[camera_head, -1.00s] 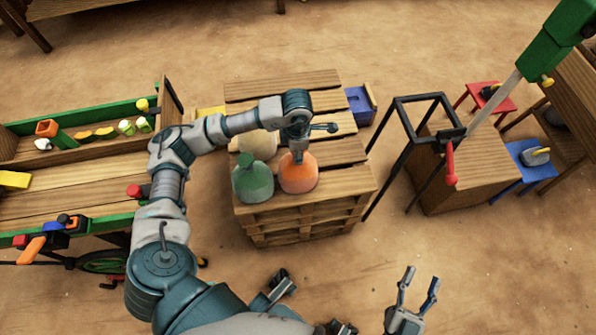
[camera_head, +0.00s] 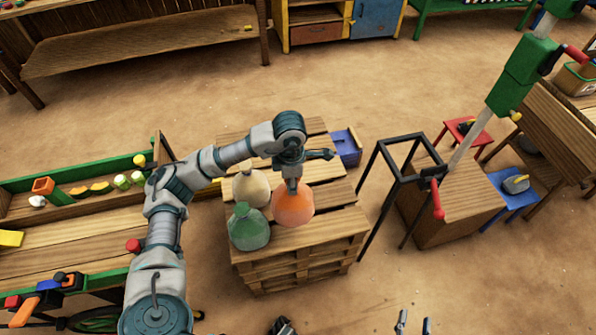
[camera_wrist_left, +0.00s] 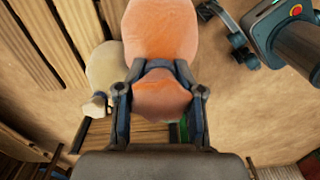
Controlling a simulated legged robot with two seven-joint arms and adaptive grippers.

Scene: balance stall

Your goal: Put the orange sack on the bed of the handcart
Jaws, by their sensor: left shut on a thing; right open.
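The orange sack (camera_head: 293,207) is held by its neck in my left gripper (camera_head: 292,183), over the right part of the wooden pallet stack (camera_head: 300,242). It appears lifted a little clear of the slats. In the left wrist view the fingers close around the sack's neck (camera_wrist_left: 162,95), with its round body (camera_wrist_left: 160,30) beyond. The handcart, with a plank bed (camera_head: 75,238) and green side rails, stands at the left. My right gripper (camera_head: 412,324) is open and empty at the bottom edge, mostly cut off.
A green sack (camera_head: 248,229) and a cream sack (camera_head: 251,188) stand on the pallets beside the orange one. Coloured goods (camera_head: 95,188) lie in the cart's far trough. A black frame (camera_head: 405,160) and wooden block stand at right.

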